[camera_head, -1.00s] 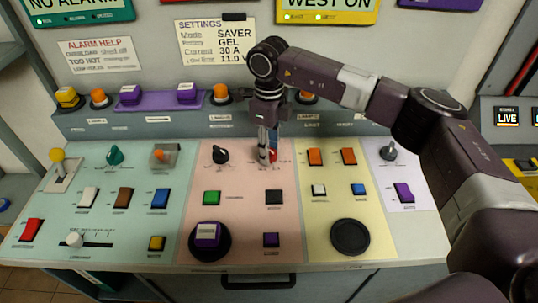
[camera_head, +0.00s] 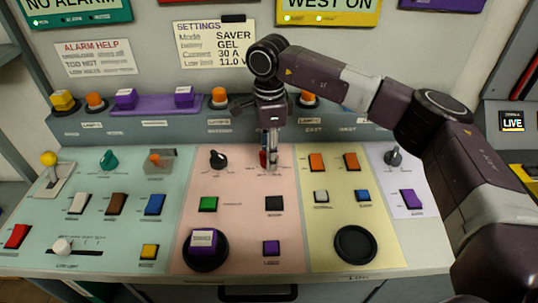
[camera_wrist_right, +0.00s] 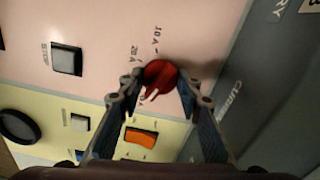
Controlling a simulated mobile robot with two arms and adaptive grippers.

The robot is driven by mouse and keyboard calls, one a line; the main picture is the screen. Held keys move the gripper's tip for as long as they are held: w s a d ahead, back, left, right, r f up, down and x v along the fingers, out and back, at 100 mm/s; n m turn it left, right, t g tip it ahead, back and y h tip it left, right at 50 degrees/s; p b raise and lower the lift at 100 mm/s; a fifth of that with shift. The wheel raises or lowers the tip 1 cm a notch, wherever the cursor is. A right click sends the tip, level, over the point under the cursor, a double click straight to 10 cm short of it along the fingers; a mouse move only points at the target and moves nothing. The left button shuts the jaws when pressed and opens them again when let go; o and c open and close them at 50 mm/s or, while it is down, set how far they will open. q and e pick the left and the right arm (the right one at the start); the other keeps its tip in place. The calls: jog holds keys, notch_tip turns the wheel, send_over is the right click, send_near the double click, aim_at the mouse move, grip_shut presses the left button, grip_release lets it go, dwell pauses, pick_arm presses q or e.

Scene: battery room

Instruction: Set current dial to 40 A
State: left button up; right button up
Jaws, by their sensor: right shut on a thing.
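The current dial (camera_wrist_right: 160,74) is a round red knob with a white pointer, on the pink panel section. Labels reading 10 A and 20 A stand beside it in the right wrist view; other marks are hidden by the fingers. The white pointer points toward the lower left of that view, past the 20 A label. My right gripper (camera_wrist_right: 155,100) is shut on the dial, one finger on each side. In the head view the right gripper (camera_head: 269,158) points down at the panel, and a little red of the dial (camera_head: 263,159) shows beside the fingers. My left gripper is not in view.
A settings card (camera_head: 214,45) reads Current 30 A. A black knob (camera_head: 217,159) sits left of the gripper, orange switches (camera_head: 317,161) sit to its right, and green (camera_head: 208,204) and black (camera_head: 274,203) buttons sit in front. A raised ledge (camera_head: 150,130) with lamps runs behind.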

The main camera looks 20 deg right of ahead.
jog(key=shift+r, duration=0.1)
dwell(0.3)
jog(key=o, duration=1.2)
jog(key=shift+c, duration=0.2)
notch_tip(320, 180, up, 12)
